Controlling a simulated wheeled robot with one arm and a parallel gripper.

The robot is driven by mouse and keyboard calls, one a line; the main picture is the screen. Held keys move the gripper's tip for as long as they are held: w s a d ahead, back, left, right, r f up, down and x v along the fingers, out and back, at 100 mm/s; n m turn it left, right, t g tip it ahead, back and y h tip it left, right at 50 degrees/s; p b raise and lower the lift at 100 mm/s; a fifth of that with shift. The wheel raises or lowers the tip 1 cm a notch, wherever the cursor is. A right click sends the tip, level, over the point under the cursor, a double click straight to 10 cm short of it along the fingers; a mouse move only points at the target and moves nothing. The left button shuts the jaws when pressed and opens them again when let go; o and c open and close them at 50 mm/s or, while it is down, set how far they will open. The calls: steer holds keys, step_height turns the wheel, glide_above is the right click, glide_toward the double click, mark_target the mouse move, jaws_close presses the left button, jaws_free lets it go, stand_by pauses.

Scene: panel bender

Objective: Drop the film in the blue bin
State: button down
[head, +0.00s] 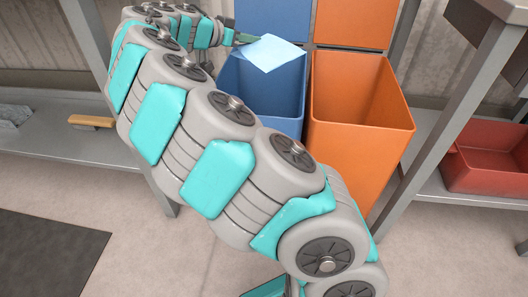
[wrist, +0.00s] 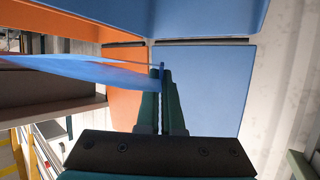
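The film (head: 269,52) is a thin light-blue sheet in the head view, over the open mouth of the blue bin (head: 262,97). In the wrist view the film (wrist: 75,70) stretches left from the fingertips. My gripper (head: 240,38) is at the film's left edge in the head view. In the wrist view my gripper (wrist: 163,72) has its two dark green fingers close together, pinching the film's edge. The bin's inside floor is hidden.
An orange bin (head: 358,130) stands right beside the blue bin. A red tray (head: 488,158) sits on a low shelf at right. A brush with a wooden handle (head: 91,122) lies on the left shelf. A dark mat (head: 45,255) covers floor at lower left.

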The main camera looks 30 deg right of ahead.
steer(key=shift+f, duration=0.55)
steer(key=c, duration=1.5)
jaws_free()
steer(key=o, duration=0.5)
steer(key=v, duration=0.7)
steer(key=shift+a, duration=0.4)
steer(key=shift+s+r, duration=0.1)
